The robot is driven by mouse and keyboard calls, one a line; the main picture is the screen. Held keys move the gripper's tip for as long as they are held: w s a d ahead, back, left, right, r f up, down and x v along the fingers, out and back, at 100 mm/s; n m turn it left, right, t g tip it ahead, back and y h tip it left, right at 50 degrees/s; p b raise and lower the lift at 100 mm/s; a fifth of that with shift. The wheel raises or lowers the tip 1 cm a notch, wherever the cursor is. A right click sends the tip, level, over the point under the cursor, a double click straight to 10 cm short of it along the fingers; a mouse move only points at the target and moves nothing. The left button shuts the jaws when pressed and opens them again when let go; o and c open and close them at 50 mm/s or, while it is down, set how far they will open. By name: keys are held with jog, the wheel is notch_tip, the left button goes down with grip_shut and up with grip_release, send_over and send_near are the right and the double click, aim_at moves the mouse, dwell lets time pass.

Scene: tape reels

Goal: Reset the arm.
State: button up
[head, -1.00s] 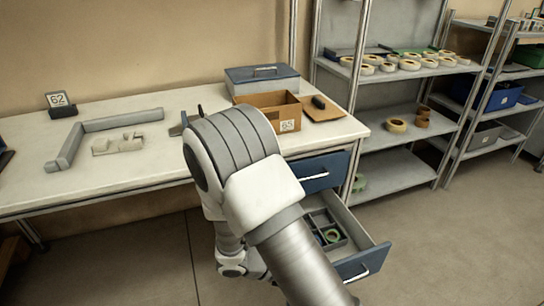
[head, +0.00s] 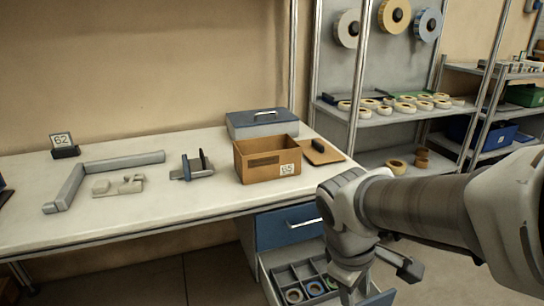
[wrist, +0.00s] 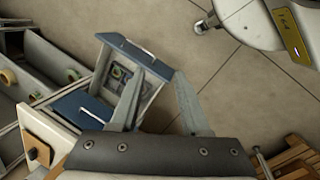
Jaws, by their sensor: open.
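My gripper (wrist: 157,88) is open in the wrist view, its two grey fingers apart with nothing between them. The open drawer (wrist: 165,71) shows behind and around the left finger, and tiled floor shows behind the right finger. In the head view my arm reaches in from the right edge and bends down at the wrist beside the open drawer (head: 268,284). The wrist hides part of the drawer's right side. I cannot make out the fingertips clearly there.
The white table (head: 225,192) bears a cardboard box (head: 255,168), a grey lidded box (head: 262,124), a grey angled bar (head: 118,163) and a number 62 stand (head: 64,146). Tape rolls sit in the drawer's compartments. Shelves (head: 395,117) with tape reels stand at the right.

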jog(key=s+r+m+t+y+p, duration=0.1)
jog(key=r+m+p, duration=0.3)
jog(key=r, duration=0.6)
jog(key=s+r+m+t+y+p, duration=0.1)
jog(key=s+r+m+t+p, duration=0.2)
jog(key=r+p, duration=0.6)
jog(key=shift+s+a+r+m+y, duration=0.15)
jog(key=shift+s+r+m+y, duration=0.25)
jog(key=shift+r+m, duration=0.6)
jog(key=shift+w+a+f, duration=0.1)
dwell(3.0)
